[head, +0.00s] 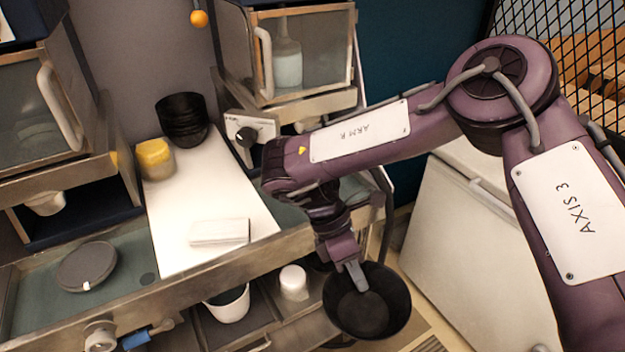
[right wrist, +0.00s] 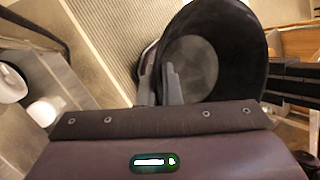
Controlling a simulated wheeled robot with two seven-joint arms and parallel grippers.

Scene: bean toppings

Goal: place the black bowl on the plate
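A black bowl (head: 372,318) hangs at the rim from my right gripper (head: 355,274), over the floor in front of the counter edge. In the right wrist view the bowl (right wrist: 225,45) is large, and the two fingers of the right gripper (right wrist: 160,82) close on its wall. A dark grey round disc (head: 87,266) lies on the counter at the far left. My left gripper is not in view.
A stack of black bowls (head: 183,118) and a yellow-topped jar (head: 155,160) stand at the back of the white board (head: 175,215). A lower shelf holds a white cup (head: 229,304) and a white container (head: 293,282). Cabinets stand left and behind; a white chest (head: 470,235) stands right.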

